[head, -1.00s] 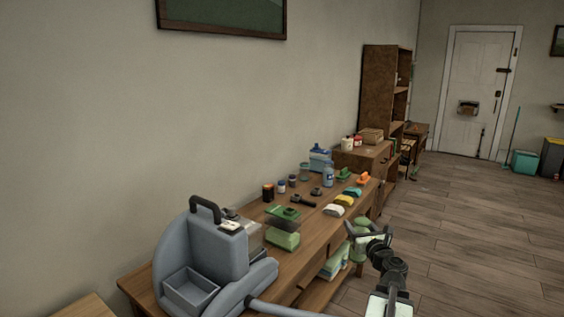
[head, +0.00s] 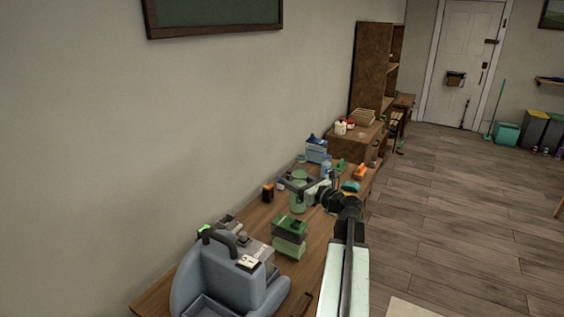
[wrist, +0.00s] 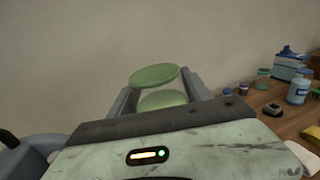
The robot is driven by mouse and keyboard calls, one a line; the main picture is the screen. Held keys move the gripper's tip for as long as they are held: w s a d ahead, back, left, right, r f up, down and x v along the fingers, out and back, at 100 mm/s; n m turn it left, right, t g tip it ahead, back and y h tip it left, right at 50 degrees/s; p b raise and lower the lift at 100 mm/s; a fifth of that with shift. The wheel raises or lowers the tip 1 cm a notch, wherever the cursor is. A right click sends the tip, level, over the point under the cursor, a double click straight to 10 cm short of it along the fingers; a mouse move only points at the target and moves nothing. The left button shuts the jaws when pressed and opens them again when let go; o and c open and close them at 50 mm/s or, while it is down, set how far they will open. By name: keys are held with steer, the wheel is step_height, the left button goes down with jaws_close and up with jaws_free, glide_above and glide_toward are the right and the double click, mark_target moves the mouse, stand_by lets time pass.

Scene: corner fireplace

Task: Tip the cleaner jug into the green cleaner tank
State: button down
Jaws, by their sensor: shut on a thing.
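My gripper (head: 301,183) is shut on a pale green jug (head: 298,202), over the workbench. In the wrist view the jug (wrist: 155,77) shows between the two fingers as a green round top with more green below it. It looks roughly upright; I cannot tell how high it is above the bench or whether anything is in it. The green cleaner tank (head: 289,246), a boxy container with a darker green top, stands on the bench nearer to me than the jug and a little left of it. Its opening is not clear to see.
A grey machine (head: 232,275) with a dark handle stands at the near end of the wooden bench (head: 313,258). An orange-and-black can (head: 268,192), a blue bottle (head: 326,168) and a blue container (head: 316,149) stand farther back. Open floor (head: 465,190) lies to the right.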

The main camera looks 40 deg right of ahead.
steer(key=shift+w, duration=0.15)
steer(key=shift+f, duration=0.15)
steer(key=f+n+g, duration=0.1)
steer(key=d+f+n+g, duration=0.1)
steer(key=f+n, duration=0.1)
steer(key=s+f+n+g+h, duration=0.1)
steer(key=f+n, duration=0.1)
steer(key=shift+s+d+f, duration=0.1)
steer(key=shift+d+f, duration=0.15)
steer(key=f+n, duration=0.1)
steer(key=f+g+h, duration=0.1)
steer(key=f+n, duration=0.1)
steer(key=shift+s+d+f+n+g+b, duration=0.2)
steer(key=shift+d+f+n+g+b, duration=0.1)
steer(key=shift+d+f+g+b, duration=0.1)
steer(key=shift+h, duration=0.3)
steer(key=shift+s+d+f, duration=0.1)
stand_by(0.3)
steer(key=shift+s+d+f+n+g+h+b, duration=0.1)
steer(key=shift+d+f+n+g+h+b, duration=0.1)
steer(key=shift+f+n+g+h, duration=0.45)
steer(key=shift+s+d+f+n+g+h+b, duration=0.1)
steer(key=shift+d+f+n+g+h, duration=0.2)
steer(key=shift+f+n, duration=0.5)
stand_by(4.1)
